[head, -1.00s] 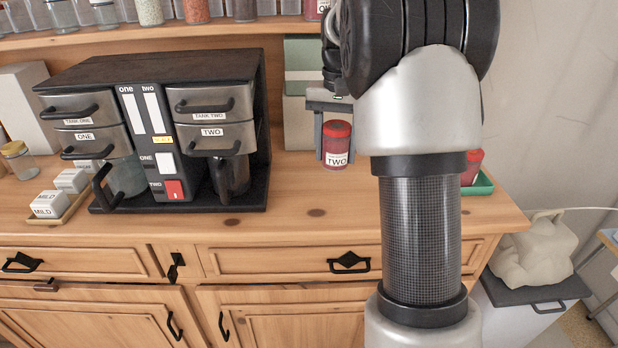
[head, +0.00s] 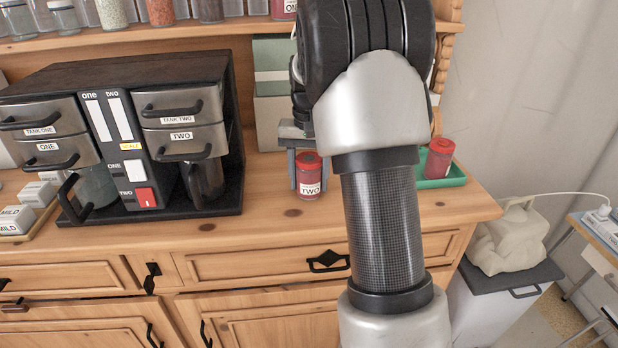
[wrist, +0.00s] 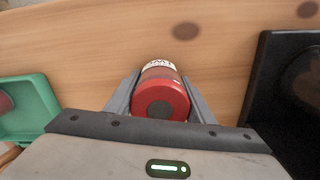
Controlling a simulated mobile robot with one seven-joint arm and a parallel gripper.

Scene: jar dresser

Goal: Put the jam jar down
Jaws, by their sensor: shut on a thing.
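The jam jar (head: 310,187), red with a red lid and a label reading "TWO", is upright in my gripper (head: 308,180). In the wrist view my gripper (wrist: 160,100) has one grey finger on each side of the jar (wrist: 161,98), shut on it. The jar is over the wooden dresser top (head: 260,225), to the right of the coffee machine. I cannot tell whether its base touches the wood. My arm hides part of the area to the jar's right.
A black coffee machine (head: 130,120) stands at left. A green tray (head: 455,178) holding another red jar (head: 437,158) is at right, also seen in the wrist view (wrist: 30,95). A pale green and white box (head: 272,95) stands behind. Bare wood lies in front.

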